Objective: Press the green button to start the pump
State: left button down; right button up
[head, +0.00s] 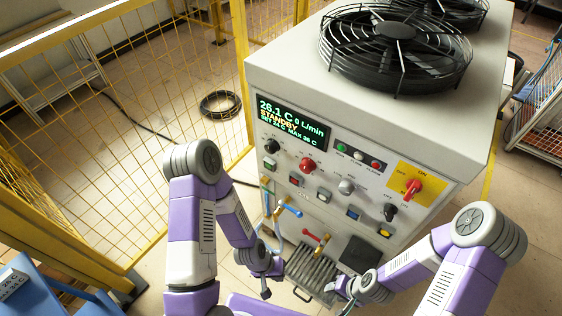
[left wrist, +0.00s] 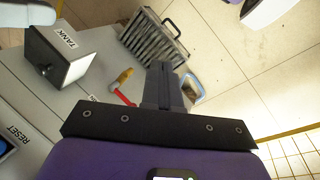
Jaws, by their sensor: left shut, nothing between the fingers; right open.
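The green button (head: 269,163) is on the left of the heater's front panel, below a black knob. The display (head: 290,122) reads 26.1 C, 0 L/min, STANDBY. My left gripper (head: 266,288) is low in front of the cabinet, well below the green button and apart from it. In the left wrist view its fingers (left wrist: 163,85) are together and empty; the green button does not show there. My right gripper (head: 335,287) is open and empty, low to the right, near the grille.
The white cabinet (head: 285,87) carries black fans (head: 397,45). Red (head: 295,180), blue (head: 352,213) and yellow (head: 384,230) buttons share the panel. Valve handles and hoses (head: 288,211) stick out below, above a grille (head: 309,268). A yellow mesh fence (head: 160,110) stands left.

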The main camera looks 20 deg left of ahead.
pick_arm(q)
jog(key=shift+s, duration=0.15)
jog(key=a+f+t+y+b, duration=0.1)
jog(key=a+f+y+b, duration=0.2)
jog(key=a+f+y, duration=0.5)
jog(key=w+a+r+m+t+y+b, duration=0.15)
jog(key=w+a+t, duration=0.25)
jog(key=w+a, duration=0.45)
jog(key=w+r+m+t+y+b, duration=0.2)
jog(key=w+r+t, duration=0.7)
jog(key=r, duration=0.8)
jog(key=w+m, duration=0.1)
jog(key=w, duration=0.2)
jog(key=shift+w+a, duration=0.25)
jog(key=shift+w, duration=0.15)
